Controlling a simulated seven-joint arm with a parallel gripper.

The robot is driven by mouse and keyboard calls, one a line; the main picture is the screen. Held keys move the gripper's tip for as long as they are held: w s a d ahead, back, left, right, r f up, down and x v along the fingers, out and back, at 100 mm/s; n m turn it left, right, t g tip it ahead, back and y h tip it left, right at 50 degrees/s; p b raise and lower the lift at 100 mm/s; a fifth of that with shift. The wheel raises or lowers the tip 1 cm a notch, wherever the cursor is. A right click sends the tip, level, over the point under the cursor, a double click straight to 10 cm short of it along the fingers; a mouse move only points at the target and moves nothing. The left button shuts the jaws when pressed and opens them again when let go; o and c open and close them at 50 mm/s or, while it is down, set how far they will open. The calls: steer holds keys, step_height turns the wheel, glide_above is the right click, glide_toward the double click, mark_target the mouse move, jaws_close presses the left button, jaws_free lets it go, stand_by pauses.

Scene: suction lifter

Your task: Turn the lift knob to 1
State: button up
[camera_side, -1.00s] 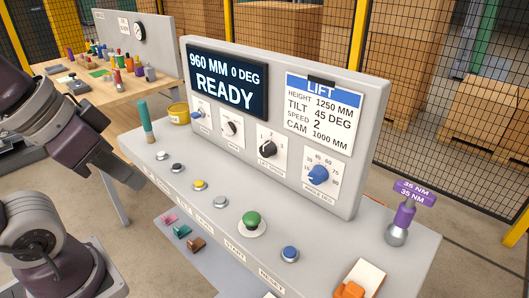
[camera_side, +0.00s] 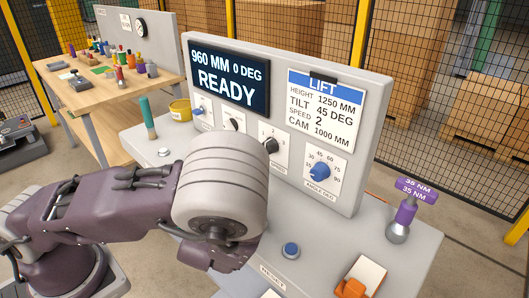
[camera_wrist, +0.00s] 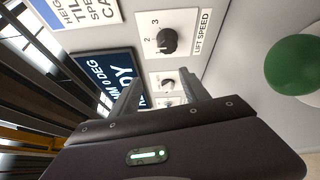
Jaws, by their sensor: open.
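The lift speed knob (camera_wrist: 167,41) is a black dial on a white plate marked LIFT SPEED in the wrist view. The 2 and 3 marks show beside it; I cannot clearly tell where its pointer sits. In the side view the knob (camera_side: 271,146) shows just past my wrist, which covers part of its plate. My gripper (camera_wrist: 158,84) is open and empty, its fingers apart and pointing toward the panel. The knob appears beyond the fingertips, not between them. In the side view my fingers are hidden behind my wrist.
The display (camera_side: 228,77) reads 960 MM, 0 DEG, READY. The lift card (camera_side: 325,108) lists speed 2. A blue angle knob (camera_side: 319,171) is to the right. A green button (camera_wrist: 294,64) and blue button (camera_side: 291,250) sit on the desk. A purple-handled tool (camera_side: 403,218) stands right.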

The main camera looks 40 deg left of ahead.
mark_target(269, 146)
steer(key=w+f+m+t+h, duration=0.1)
steer(key=w+m+h, duration=0.1)
steer(key=w, duration=0.5)
steer(key=shift+w+f+m, duration=0.3)
steer(key=shift+f+m, duration=0.05)
steer(key=shift+m, duration=0.35)
steer(key=shift+c, duration=0.4)
jaws_close()
